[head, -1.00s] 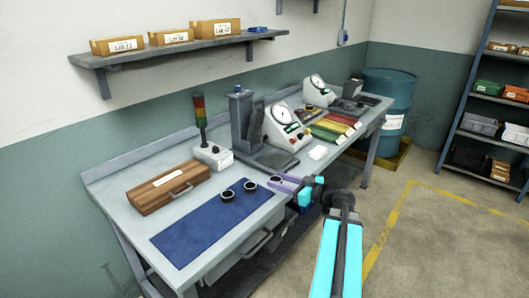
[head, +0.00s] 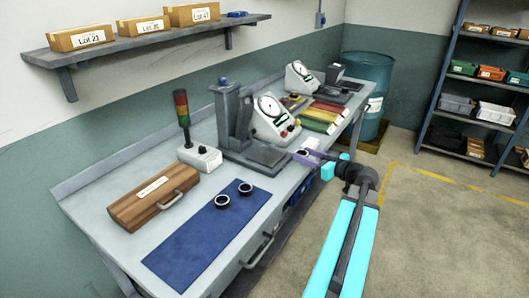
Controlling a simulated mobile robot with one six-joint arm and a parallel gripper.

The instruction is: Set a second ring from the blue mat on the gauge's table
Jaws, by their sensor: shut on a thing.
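The blue mat (head: 192,254) lies on the near part of the bench. Two dark rings, one (head: 221,202) and another (head: 245,188), lie on its far end. My gripper (head: 302,155) is at the bench's front edge, beyond the mat, shut on a small dark ring that the purple fingers partly hide. It is just right of the dark base of a column stand. A white gauge with a round dial (head: 269,107) stands behind that base. I cannot make out a ring on either gauge.
The column stand (head: 228,115) is tall. A signal lamp box (head: 199,158) and wooden case (head: 154,195) stand left of the mat. A blue drum (head: 366,85) is past the bench; floor at right is clear.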

